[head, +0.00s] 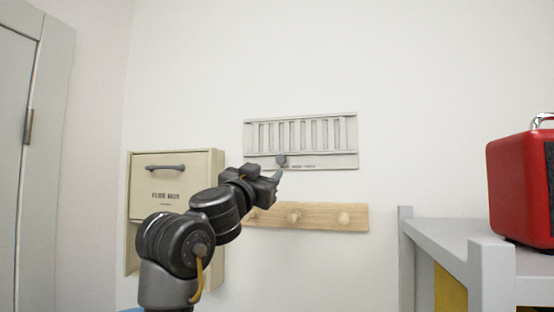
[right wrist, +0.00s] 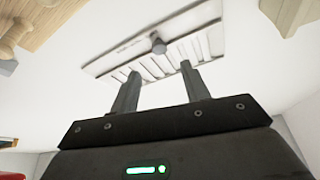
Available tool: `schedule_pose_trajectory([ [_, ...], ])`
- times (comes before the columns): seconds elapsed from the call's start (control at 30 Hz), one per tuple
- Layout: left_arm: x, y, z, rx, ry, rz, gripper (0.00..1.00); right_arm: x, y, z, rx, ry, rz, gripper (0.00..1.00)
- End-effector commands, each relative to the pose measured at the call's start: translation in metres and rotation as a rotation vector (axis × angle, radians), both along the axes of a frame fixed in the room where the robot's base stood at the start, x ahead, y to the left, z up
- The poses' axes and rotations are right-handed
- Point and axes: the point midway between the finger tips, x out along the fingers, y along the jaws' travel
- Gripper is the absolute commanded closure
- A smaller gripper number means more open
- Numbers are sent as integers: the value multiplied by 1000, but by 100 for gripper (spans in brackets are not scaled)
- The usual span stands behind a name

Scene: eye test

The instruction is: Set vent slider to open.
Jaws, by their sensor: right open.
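A light grey slatted vent (head: 315,135) is fixed to the wall, with a slider knob (head: 281,160) on its lower strip, left of the middle. Small lettering under the slats is too small to read. My right gripper (head: 275,177) is at the vent's lower left edge, close below the knob, and partly covers the strip. In the right wrist view the vent (right wrist: 205,48) appears upside down and tilted. There the dark knob (right wrist: 158,45) shows beyond and between the two spread fingertips of my right gripper (right wrist: 160,71), with nothing between the fingers. My left gripper is not in view.
A wooden peg rail (head: 330,217) is just below the vent. A cream wall box (head: 160,205) with a handle is at the left, partly behind my arm. A grey shelf (head: 440,232) with a red case (head: 515,185) stands at the right. A grey door is far left.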

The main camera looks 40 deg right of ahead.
Motion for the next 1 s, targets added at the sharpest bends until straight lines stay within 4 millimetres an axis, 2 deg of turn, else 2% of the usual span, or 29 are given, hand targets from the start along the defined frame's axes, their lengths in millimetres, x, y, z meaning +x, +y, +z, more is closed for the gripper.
schedule_pose_trajectory([
  [0.03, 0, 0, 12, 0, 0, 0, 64, 4, -9, 10, 0, 3, -5, 54],
  [0.1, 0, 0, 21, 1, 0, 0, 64, 10, -20, 15, 0, 3, -4, 54],
  [0.4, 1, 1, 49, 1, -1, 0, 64, 32, -60, 31, 0, 1, -2, 54],
  [0.6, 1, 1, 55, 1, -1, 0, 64, 38, -70, 33, 0, 0, 0, 54],
  [0.87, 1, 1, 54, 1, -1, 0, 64, 39, -71, 32, 0, -1, 1, 54],
  [1.0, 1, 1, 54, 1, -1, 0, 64, 39, -71, 32, 0, 0, 1, 69],
])
